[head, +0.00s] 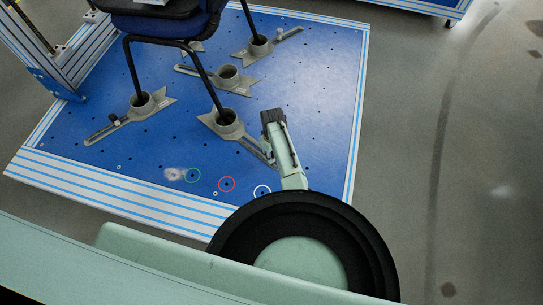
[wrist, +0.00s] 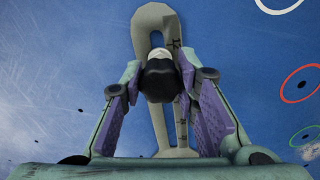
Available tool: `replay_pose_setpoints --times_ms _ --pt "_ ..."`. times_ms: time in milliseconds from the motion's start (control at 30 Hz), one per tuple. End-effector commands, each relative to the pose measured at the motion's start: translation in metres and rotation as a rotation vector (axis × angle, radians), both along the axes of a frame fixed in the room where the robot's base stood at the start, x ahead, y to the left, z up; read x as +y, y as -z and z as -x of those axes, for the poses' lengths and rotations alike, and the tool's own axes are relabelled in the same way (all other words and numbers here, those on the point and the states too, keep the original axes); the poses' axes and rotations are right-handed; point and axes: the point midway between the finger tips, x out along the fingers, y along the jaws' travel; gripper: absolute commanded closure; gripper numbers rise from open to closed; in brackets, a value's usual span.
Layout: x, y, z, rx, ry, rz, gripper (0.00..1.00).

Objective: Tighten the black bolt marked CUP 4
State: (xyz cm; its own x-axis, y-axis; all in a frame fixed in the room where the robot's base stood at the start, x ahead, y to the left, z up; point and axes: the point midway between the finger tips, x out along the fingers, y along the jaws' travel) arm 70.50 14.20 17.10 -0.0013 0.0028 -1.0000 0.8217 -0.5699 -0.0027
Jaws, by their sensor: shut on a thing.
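A black bolt (wrist: 160,80) with a pale washer or collar stands in the slotted grey arm of a cup bracket (wrist: 157,20), seen in the wrist view. My gripper (wrist: 159,92) is shut on this bolt, with a purple pad on each side of it. In the head view my gripper (head: 272,120) is over the outer end of the front right cup bracket (head: 228,122), and the bolt is hidden behind it. A chair leg stands in that cup. I cannot read any CUP 4 mark.
Other cup brackets hold chair legs, such as the left one (head: 140,103). The chair (head: 165,25) stands above the blue plate (head: 320,110).

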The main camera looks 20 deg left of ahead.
Motion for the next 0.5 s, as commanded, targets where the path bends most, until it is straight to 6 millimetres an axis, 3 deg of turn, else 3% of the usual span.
replay_pose_setpoints --times_ms 200,500 --pt "0.0007 0.0 0.0017 0.002 0.244 -0.001 1.0" --pt "0.0004 0.0006 0.0016 0.002 0.269 -0.001 1.0"
